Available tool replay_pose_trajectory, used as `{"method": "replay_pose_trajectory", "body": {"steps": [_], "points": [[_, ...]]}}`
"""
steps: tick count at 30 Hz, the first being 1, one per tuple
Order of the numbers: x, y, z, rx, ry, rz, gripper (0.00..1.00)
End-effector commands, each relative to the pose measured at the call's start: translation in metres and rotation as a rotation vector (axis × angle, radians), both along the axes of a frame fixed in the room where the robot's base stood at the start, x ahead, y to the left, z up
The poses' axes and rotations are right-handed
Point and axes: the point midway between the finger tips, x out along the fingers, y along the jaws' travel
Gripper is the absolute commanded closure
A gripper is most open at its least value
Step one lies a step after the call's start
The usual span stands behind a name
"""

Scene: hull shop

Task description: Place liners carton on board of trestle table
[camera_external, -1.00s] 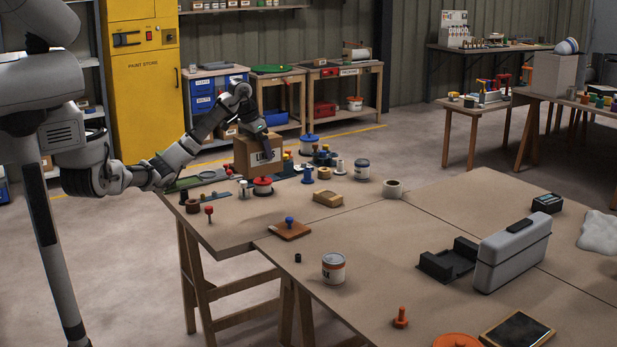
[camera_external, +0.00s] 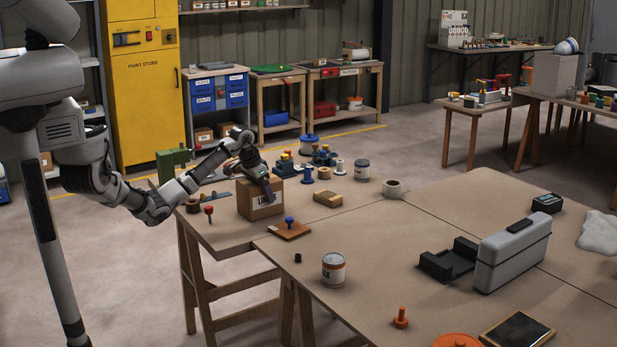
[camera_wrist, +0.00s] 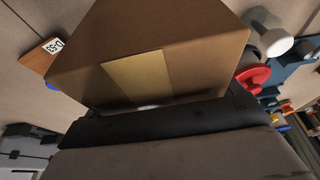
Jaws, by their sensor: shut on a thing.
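The liners carton (camera_external: 260,200) is a brown cardboard box with a white printed label, near the front of the far-left board of the trestle table (camera_external: 226,233). It looks upright, low over or touching the board; I cannot tell which. My gripper (camera_external: 267,186) is shut on the carton from above and behind. In the wrist view the carton (camera_wrist: 150,50) fills the upper middle, with a paler tape strip on it, and the dark gripper fingers (camera_wrist: 160,120) lie against it. The carton's underside is hidden.
Several spools and jars (camera_external: 309,172) stand behind. Bare board shows between them.

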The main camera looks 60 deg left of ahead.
Motion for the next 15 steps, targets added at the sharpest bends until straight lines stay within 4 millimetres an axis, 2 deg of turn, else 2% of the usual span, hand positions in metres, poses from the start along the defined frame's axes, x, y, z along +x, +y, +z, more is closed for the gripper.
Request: {"method": "replay_pose_trajectory", "body": {"steps": [8,9,11,15], "points": [[0.0002,-0.0003,-0.0028,0.000,0.000,0.000,0.37],[0.0001,-0.0002,-0.0028,0.000,0.000,0.000,0.05],[0.0002,-0.0002,-0.0026,0.000,0.000,0.000,0.00],[0.0001,-0.0002,-0.0025,0.000,0.001,0.000,0.00]]}}
